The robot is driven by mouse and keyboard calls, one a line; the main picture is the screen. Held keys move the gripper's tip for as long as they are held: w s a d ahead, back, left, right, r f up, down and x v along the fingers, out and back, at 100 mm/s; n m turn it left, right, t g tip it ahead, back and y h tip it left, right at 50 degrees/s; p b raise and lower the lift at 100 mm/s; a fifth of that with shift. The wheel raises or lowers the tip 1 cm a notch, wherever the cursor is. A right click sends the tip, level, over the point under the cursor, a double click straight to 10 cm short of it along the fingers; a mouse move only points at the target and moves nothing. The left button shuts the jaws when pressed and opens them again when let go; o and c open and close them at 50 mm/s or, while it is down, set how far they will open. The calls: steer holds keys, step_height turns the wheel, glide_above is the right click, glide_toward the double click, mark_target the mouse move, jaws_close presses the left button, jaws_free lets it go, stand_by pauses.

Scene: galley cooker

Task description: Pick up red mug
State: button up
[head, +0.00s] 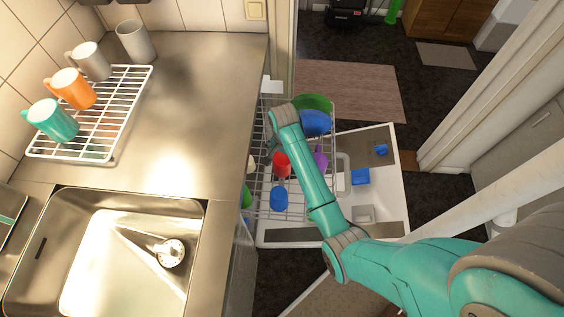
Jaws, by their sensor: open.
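The red mug (281,160) stands in the pulled-out wire dishwasher rack (262,208), just left of my forearm. My gripper (273,152) hangs below the wrist, beyond and slightly left of the red mug. It is small and partly hidden by my arm, with nothing seen in it. It appears apart from the mug, but the height between them is hard to judge.
The rack also holds a green bowl (316,101), a blue bowl (315,123), a purple item (320,158) and a blue item (278,199). The open dishwasher door (392,192) lies to the right. The steel counter (205,110) and sink (105,265) border the left.

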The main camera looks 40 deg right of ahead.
steer(key=shift+s+a+f, duration=0.1)
steer(key=shift+f, duration=2.2)
steer(key=c, duration=1.2)
